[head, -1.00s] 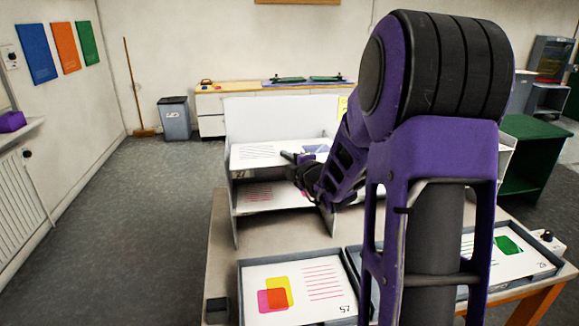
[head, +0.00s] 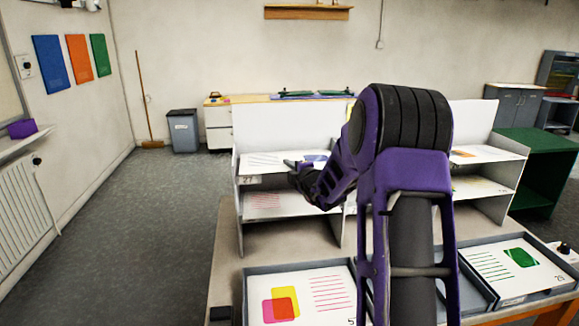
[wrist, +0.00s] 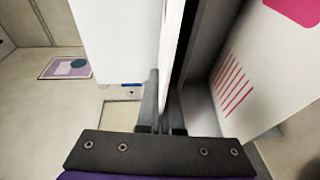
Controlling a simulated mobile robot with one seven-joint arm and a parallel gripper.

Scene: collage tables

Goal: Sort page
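My gripper (head: 290,164) is at the front edge of the upper left compartment of a white shelf unit (head: 340,218), over the label 27. A page (head: 262,162) with dark lines and a blue shape lies in that compartment, partly hidden by my gripper. In the wrist view my gripper (wrist: 161,105) has its fingers close together at a thin white edge; whether they clamp it is unclear. A page with pink lines (head: 276,202) lies in the compartment below; it also shows in the wrist view (wrist: 236,85). Front trays hold a yellow-pink page (head: 318,290) and a green-shape page (head: 492,268).
Two compartments on the right hold pages with an orange shape (head: 475,153) and with faint yellow (head: 475,186). My arm hides the middle of the unit and table. A green cabinet (head: 530,140) stands at the right. Floor (head: 150,240) left of the table is clear.

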